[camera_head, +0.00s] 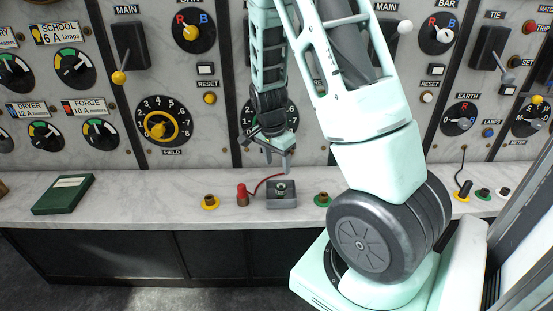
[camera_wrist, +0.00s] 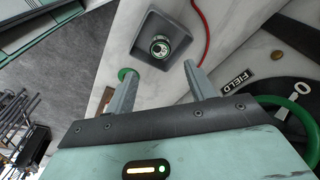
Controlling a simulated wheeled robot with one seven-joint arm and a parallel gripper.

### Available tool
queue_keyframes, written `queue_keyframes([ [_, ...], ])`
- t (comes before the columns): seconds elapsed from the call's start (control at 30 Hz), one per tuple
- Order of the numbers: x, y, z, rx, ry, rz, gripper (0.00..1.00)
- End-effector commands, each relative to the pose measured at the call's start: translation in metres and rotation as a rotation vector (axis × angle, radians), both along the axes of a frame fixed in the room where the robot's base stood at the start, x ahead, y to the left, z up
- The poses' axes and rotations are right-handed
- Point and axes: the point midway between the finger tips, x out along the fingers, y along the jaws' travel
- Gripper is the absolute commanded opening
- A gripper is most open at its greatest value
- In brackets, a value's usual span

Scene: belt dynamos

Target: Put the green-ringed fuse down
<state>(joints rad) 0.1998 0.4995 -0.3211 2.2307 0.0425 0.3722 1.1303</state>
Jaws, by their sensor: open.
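The green-ringed fuse (camera_wrist: 160,46) sits in a square grey tray (camera_wrist: 148,19), seen nearly end-on with its green ring around a pale metal top. In the head view the fuse (camera_head: 281,188) shows small in the grey tray (camera_head: 283,203) on the marble ledge. My gripper (camera_wrist: 160,70) is open and empty, its two fingers apart and short of the fuse in the wrist view. In the head view my gripper (camera_head: 278,158) hangs just above the tray, clear of the fuse.
On the ledge, a green-ringed fitting (camera_head: 323,200) stands right of the tray. A red fitting (camera_head: 242,196) with a red cable and a yellow-ringed fitting (camera_head: 210,202) stand left. A green book (camera_head: 63,194) lies further left. The dial panel (camera_head: 195,115) rises behind.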

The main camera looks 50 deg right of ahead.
Motion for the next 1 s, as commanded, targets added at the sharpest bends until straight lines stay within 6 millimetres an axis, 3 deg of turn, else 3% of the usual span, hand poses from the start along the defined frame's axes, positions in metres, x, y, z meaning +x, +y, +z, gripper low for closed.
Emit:
queue_keyframes([
  [0.1,0.001,0.002,0.012,-0.002,-0.002,0.001,0.54],
  [0.33,0.001,0.005,0.019,0.002,0.0,0.009,0.54],
  [0.43,0.007,0.029,0.024,0.023,-0.002,0.102,0.54],
  [0.47,0.01,0.044,0.027,0.036,-0.002,0.158,0.54],
  [0.57,0.016,0.114,0.041,0.088,-0.002,0.443,0.54],
  [0.67,0.003,0.203,0.062,0.138,0.004,0.849,0.54],
  [0.7,-0.009,0.238,0.07,0.153,0.008,1.023,0.54],
  [0.8,-0.054,0.31,0.089,0.168,0.026,1.46,0.54],
  [0.9,-0.105,0.357,0.102,0.158,0.052,1.845,0.54],
  [1.0,-0.146,0.379,0.109,0.135,0.082,2.132,0.54],
])
